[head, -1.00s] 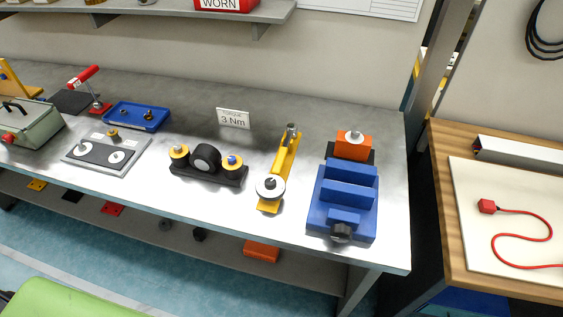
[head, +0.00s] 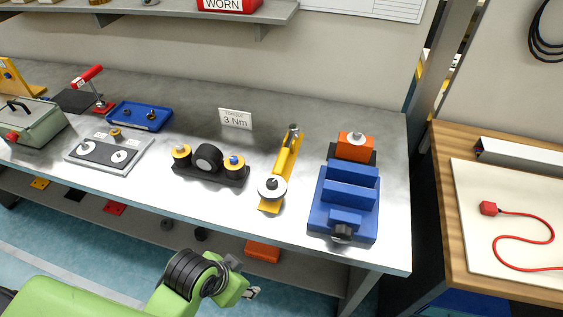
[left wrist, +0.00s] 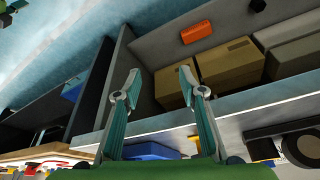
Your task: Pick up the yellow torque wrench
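The yellow torque wrench (head: 285,165) lies on the grey bench, its length running from front to back. A round silver dial sits at its near end and a metal head at its far end. It stands apart from its neighbours. My left gripper (head: 252,292) is low in front of the bench, below the bench top and well clear of the wrench. In the left wrist view, the two fingers of this gripper (left wrist: 159,76) are spread with nothing between them. My right gripper is not in view.
A blue vise-like block (head: 343,200) with an orange block (head: 355,147) behind it stands right of the wrench. A black fixture with yellow knobs (head: 210,170) stands left. A "3 Nm" sign (head: 235,119) is behind. The bench's front edge (head: 200,215) lies above my gripper.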

